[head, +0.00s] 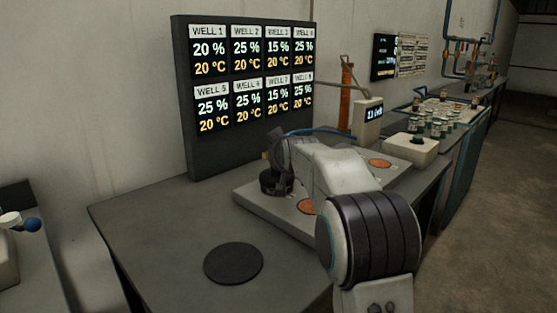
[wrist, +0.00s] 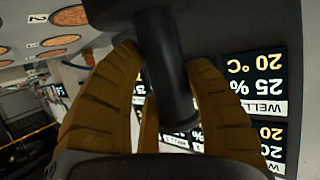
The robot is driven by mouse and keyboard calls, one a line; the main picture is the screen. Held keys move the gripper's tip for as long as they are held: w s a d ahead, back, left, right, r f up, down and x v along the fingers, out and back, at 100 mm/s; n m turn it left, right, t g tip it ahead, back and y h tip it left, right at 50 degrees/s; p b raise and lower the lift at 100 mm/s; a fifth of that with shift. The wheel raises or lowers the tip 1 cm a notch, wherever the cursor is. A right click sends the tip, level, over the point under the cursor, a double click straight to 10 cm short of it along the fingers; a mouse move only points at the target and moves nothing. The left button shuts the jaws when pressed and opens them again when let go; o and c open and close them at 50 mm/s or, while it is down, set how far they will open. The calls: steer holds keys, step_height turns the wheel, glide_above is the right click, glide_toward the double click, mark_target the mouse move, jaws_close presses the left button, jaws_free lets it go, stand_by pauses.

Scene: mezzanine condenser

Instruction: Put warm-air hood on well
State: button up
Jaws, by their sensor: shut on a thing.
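The warm-air hood is a black piece with a round, wide lower part (head: 275,185) in the head view. Its dark stem (wrist: 168,60) fills the middle of the wrist view. My gripper (wrist: 165,75) has its tan fingers shut around that stem. In the head view my gripper (head: 279,158) is partly hidden by my own arm. The hood is over the left part of a pale well plate (head: 250,198); I cannot tell whether it touches it. Copper-coloured wells show at the plate's front (head: 306,206) and right (head: 380,163), and in the wrist view (wrist: 70,15).
A black display panel (head: 245,85) with readings for several wells stands behind the plate. A dark round pad (head: 233,263) lies on the grey bench, otherwise clear at front left. A small readout box (head: 368,118) and a pale box (head: 411,149) stand at the right.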

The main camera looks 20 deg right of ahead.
steer(key=shift+r, duration=0.1)
steer(key=o, duration=1.3)
steer(key=shift+r, duration=0.1)
steer(key=p+v, duration=0.3)
steer(key=v, duration=0.9)
